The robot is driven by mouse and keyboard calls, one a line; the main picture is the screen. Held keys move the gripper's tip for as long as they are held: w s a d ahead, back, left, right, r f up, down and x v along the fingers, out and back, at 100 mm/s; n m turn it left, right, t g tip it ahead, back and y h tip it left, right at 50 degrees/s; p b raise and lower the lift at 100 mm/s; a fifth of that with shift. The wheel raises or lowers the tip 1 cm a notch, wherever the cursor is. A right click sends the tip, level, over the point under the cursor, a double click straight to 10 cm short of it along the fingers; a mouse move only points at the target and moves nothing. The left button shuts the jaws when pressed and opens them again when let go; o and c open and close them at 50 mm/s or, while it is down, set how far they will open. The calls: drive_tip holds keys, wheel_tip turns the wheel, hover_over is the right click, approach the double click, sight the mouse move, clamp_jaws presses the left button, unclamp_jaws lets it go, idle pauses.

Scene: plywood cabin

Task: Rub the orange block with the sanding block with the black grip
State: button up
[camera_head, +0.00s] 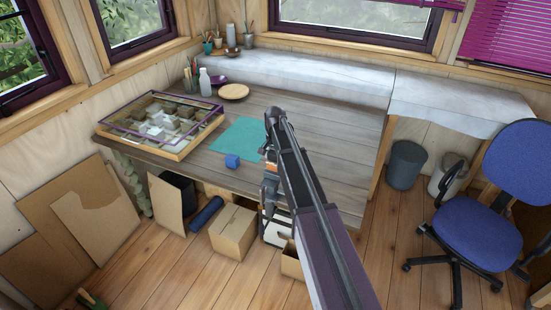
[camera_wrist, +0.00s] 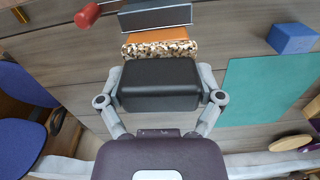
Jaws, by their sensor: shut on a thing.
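My gripper (camera_wrist: 162,82) is shut on the sanding block with the black grip (camera_wrist: 158,86), which fills the middle of the wrist view. A speckled tan and brown layer shows along the block's far edge. The orange block (camera_wrist: 160,48) lies just beyond that layer, partly hidden by it; I cannot tell whether the two touch. In the head view my gripper (camera_head: 270,152) is low over the table's front edge area, and a little of the orange block (camera_head: 271,167) shows beside it. My arm hides part of this spot.
A dark grey block (camera_wrist: 155,17) lies just beyond the orange block, and a red object (camera_wrist: 87,15) is beside it. A blue block (camera_head: 232,161) and a teal mat (camera_head: 236,137) are on the table (camera_head: 345,150). A glass-topped case (camera_head: 160,124) stands at left.

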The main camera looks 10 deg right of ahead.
sight(268, 155)
drive_tip(key=shift+w+a+f, duration=0.1)
drive_tip(key=shift+w+a, duration=0.35)
drive_tip(key=shift+a, duration=0.2)
drive_tip(key=shift+w+a, duration=0.4)
drive_tip(key=shift+a, duration=0.25)
drive_tip(key=shift+d, duration=0.1)
drive_tip(key=shift+s+d, duration=0.95)
drive_tip(key=shift+d, duration=0.3)
drive_tip(key=shift+s+d, duration=0.45)
drive_tip(key=shift+d, duration=0.2)
drive_tip(key=shift+s+d, duration=0.45)
drive_tip(key=shift+d, duration=0.2)
wheel_tip(268, 155, up, 6)
drive_tip(key=p, duration=0.6)
